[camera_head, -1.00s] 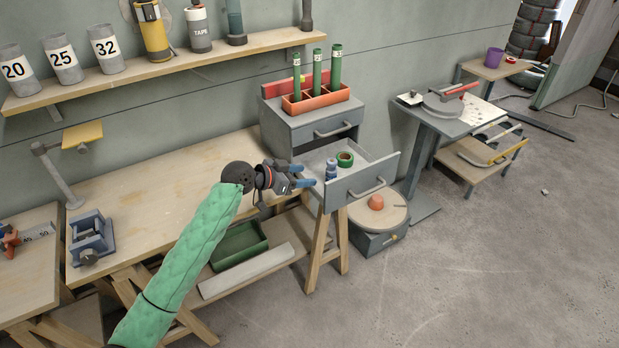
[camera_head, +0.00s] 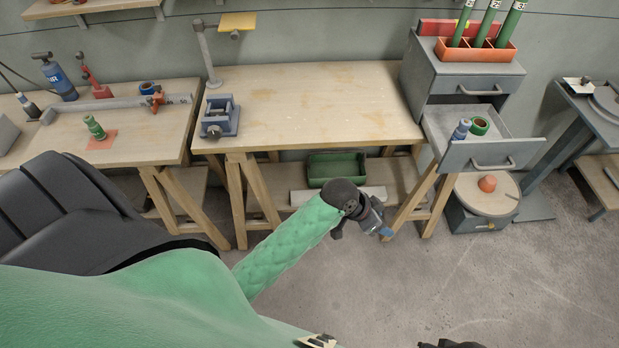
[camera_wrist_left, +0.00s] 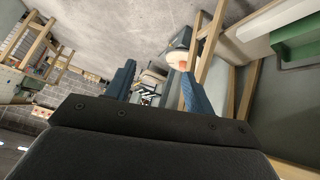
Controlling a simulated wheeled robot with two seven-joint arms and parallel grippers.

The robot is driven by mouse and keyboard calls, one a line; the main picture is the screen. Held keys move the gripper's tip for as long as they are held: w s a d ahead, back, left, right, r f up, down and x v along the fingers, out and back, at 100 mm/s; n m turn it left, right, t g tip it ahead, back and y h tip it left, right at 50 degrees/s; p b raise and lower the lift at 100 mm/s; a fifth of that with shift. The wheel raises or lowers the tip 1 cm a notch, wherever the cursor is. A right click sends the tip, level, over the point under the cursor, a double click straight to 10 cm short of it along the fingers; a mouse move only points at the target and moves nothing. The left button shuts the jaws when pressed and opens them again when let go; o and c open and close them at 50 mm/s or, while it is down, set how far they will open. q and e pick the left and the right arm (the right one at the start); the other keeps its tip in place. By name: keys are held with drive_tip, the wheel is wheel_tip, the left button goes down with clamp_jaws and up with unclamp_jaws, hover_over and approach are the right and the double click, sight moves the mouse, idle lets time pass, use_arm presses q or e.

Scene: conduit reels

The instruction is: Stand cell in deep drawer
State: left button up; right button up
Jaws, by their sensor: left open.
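The grey drawer (camera_head: 521,149) under the cabinet is pulled open. Inside it a small blue cylinder with a pale band, which looks like the cell (camera_head: 461,130), seems to stand upright beside a green ring-shaped roll (camera_head: 480,126). My left gripper (camera_head: 387,232) is in front of the bench, below and left of the drawer, apart from the cell. In the left wrist view its two blue fingers (camera_wrist_left: 158,92) are spread with nothing between them. My right gripper is not clearly seen.
The cabinet (camera_head: 425,82) carries an orange holder (camera_head: 475,54) with green tubes. The bench (camera_head: 300,105) has a bare top and a vise (camera_head: 219,117). A trestle leg (camera_head: 408,205) stands close to my left gripper. A round-topped stool (camera_head: 484,203) sits under the drawer.

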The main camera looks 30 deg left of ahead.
use_arm(q)
drive_tip(key=s+a+f+n+g+y, duration=0.1)
drive_tip(key=s+a+f+n+y, duration=0.1)
drive_tip(key=s, duration=1)
drive_tip(key=s+a+f+n+g+y, duration=0.1)
drive_tip(key=s+a, duration=0.4)
drive_tip(key=s, duration=0.7)
drive_tip(key=shift+a+f+n+g+y, duration=0.2)
drive_tip(key=shift+f+n+g+y, duration=0.15)
drive_tip(key=shift+n+g+y, duration=0.55)
use_arm(e)
drive_tip(key=shift+w, duration=0.1)
drive_tip(key=shift+c, duration=0.4)
